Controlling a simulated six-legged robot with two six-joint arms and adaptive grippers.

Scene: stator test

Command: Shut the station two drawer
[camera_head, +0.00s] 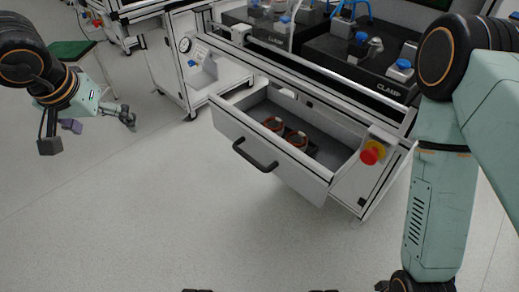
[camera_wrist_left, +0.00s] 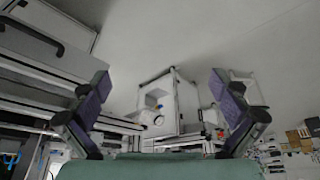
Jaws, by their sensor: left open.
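The drawer (camera_head: 225,125) of the white station stands pulled out in the head view. Its front panel carries a dark bar handle (camera_head: 255,157). My left gripper (camera_head: 90,128) is open and empty at the far left, well apart from the drawer, above the floor. In the left wrist view its two purple-padded fingers (camera_wrist_left: 160,90) are spread wide with nothing between them. A pale panel with a dark handle (camera_wrist_left: 32,35) shows at the upper left there, apparently the drawer front. My right arm comes down at the right of the head view; its gripper is out of frame.
Two coppery ring parts (camera_head: 285,131) lie in the drawer. A red emergency button (camera_head: 372,152) sits on the station front, right of the drawer. A white cart with a gauge (camera_head: 185,45) stands to the left. The floor (camera_head: 150,220) before the drawer is clear.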

